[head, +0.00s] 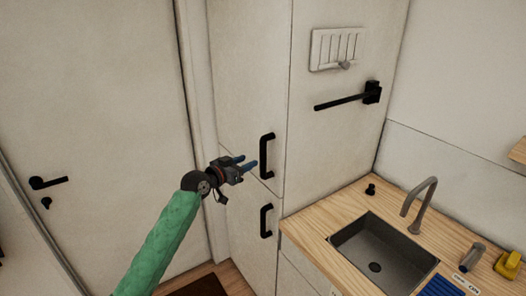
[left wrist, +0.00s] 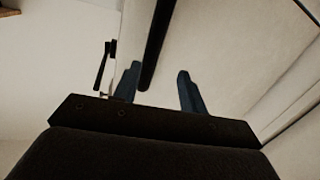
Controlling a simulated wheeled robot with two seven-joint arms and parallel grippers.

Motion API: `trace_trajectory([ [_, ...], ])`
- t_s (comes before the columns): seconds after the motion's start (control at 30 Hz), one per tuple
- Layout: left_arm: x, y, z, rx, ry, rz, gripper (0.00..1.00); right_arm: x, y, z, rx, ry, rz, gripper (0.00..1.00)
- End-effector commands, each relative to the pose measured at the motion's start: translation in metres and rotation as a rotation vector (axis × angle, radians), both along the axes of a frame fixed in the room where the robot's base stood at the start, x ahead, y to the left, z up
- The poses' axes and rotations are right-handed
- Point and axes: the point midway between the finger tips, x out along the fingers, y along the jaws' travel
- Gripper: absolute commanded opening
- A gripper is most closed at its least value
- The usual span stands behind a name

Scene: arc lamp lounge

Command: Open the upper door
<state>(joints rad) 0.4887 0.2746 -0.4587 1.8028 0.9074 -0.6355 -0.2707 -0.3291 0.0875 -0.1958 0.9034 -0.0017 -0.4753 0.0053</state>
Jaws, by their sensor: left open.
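The upper door (head: 246,75) is a tall, pale cabinet door, shut, with a black vertical bar handle (head: 266,156) near its lower right edge. My left gripper (head: 248,164) is open, just left of this handle in the head view. In the left wrist view, the two blue fingers (left wrist: 158,90) stand apart, and the dark handle bar (left wrist: 158,40) shows beyond and between them, nearer the left finger. I cannot tell whether the fingers touch the handle. My right gripper is not in view.
A lower door (head: 252,235) with its own black handle (head: 266,220) sits below. A black rail (head: 345,100) juts from the side panel. To the right is a wooden counter (head: 318,226) with a sink (head: 345,250) and tap. A white room door (head: 95,120) stands left.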

Motion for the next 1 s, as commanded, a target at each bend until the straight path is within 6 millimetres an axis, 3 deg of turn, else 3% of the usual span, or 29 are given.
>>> trace_trajectory([
  [0.1,-0.009,-0.006,0.015,-0.039,-0.036,-0.041,0.42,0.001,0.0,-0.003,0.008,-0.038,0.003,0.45],
  [0.37,-0.006,-0.009,0.019,-0.006,-0.1,-0.045,0.42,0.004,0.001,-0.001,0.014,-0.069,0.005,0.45],
  [1.0,0.038,-0.059,0.019,-0.006,-0.097,-0.044,0.42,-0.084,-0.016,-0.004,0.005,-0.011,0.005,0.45],
])
